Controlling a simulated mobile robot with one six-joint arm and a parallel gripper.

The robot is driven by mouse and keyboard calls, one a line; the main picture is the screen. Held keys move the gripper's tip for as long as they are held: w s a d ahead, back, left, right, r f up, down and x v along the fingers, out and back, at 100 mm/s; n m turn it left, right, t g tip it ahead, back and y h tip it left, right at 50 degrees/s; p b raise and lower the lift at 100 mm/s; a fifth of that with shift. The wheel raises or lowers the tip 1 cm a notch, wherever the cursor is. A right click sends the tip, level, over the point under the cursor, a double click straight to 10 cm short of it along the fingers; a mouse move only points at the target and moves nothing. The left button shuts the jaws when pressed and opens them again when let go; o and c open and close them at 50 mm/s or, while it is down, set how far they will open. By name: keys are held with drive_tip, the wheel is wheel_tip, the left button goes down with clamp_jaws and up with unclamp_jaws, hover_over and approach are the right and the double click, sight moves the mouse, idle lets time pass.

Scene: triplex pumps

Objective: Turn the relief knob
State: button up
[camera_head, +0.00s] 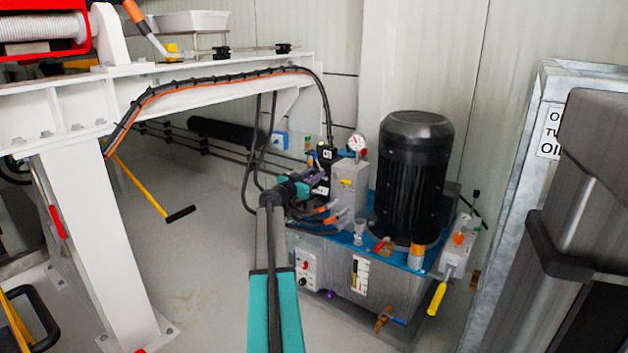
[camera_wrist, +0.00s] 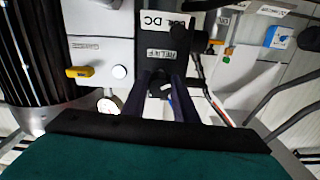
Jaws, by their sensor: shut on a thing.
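The relief knob (camera_wrist: 160,89) is a small black knob below a white label reading RELIEF (camera_wrist: 173,66) in the wrist view. My gripper (camera_wrist: 161,82) has its two dark fingers on either side of the knob, shut on it. The fingers cover much of the knob, so its turned angle cannot be told. In the head view my gripper (camera_head: 314,180) reaches the valve block (camera_head: 349,190) on the pump unit; the knob is hidden there behind my gripper.
A black motor (camera_head: 412,175) stands right of the valve block on the blue-topped tank. Hoses hang on the left. A white steel frame (camera_head: 90,220) stands left; a grey cabinet frame is at right.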

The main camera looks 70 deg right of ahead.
idle(0.3)
drive_tip(key=o, duration=1.1)
drive_tip(key=shift+c, duration=0.2)
drive_tip(key=shift+a, duration=0.2)
drive_tip(key=p+v, duration=0.3)
drive_tip(key=v, duration=1)
drive_tip(key=shift+a, duration=0.2)
drive_tip(key=shift+w, duration=0.1)
